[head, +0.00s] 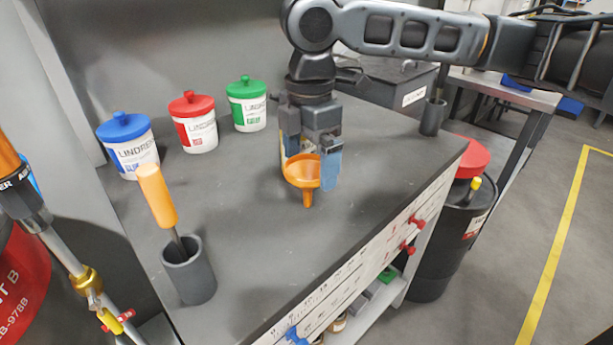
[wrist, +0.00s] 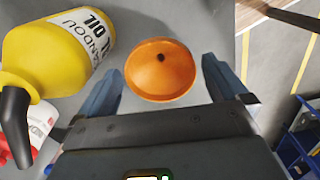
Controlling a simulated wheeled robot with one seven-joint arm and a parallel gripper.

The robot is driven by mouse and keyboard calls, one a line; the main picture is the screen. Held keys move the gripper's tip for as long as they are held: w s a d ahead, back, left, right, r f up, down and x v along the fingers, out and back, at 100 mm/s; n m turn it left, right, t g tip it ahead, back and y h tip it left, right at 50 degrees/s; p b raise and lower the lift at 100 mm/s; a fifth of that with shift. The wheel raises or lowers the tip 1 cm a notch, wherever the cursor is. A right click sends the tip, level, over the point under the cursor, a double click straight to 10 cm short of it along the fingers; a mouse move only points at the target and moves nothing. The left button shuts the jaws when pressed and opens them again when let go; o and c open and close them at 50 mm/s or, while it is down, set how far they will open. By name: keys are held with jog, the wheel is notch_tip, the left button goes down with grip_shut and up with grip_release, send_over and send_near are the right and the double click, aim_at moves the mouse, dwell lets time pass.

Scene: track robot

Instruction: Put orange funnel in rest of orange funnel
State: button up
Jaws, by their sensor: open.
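The orange funnel (head: 301,172) is upright, wide mouth up and spout down, over the dark workbench (head: 240,215). In the wrist view the funnel (wrist: 160,78) shows its round mouth and dark centre hole. My gripper (head: 311,168) is open, with its blue fingers on either side of the funnel. In the wrist view, my gripper (wrist: 163,72) has a visible gap between the funnel and each finger. What bears the funnel from below is hidden. I cannot make out a rest for the funnel in either view.
Blue-, red- and green-lidded tubs (head: 199,132) stand at the back. A grey cup (head: 189,272) with an orange-handled tool stands front left. The bench edge is close on the right.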

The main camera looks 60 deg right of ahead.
jog(key=shift+f, duration=1.15)
jog(key=c, duration=0.9)
jog(key=shift+r, duration=0.5)
jog(key=r, duration=0.2)
jog(key=s+r, duration=0.1)
jog(key=shift+d+r, duration=0.1)
jog(key=shift+r, duration=0.3)
jog(key=s+r, duration=0.2)
jog(key=s, duration=0.1)
jog(key=s+d+r, duration=0.1)
jog(key=s+r, duration=0.1)
jog(key=s, duration=0.2)
jog(key=s+r, duration=0.2)
jog(key=s, duration=0.1)
jog(key=shift+s+d+r+p, duration=0.1)
jog(key=shift+s+d+p, duration=0.2)
jog(key=shift+p, duration=0.1)
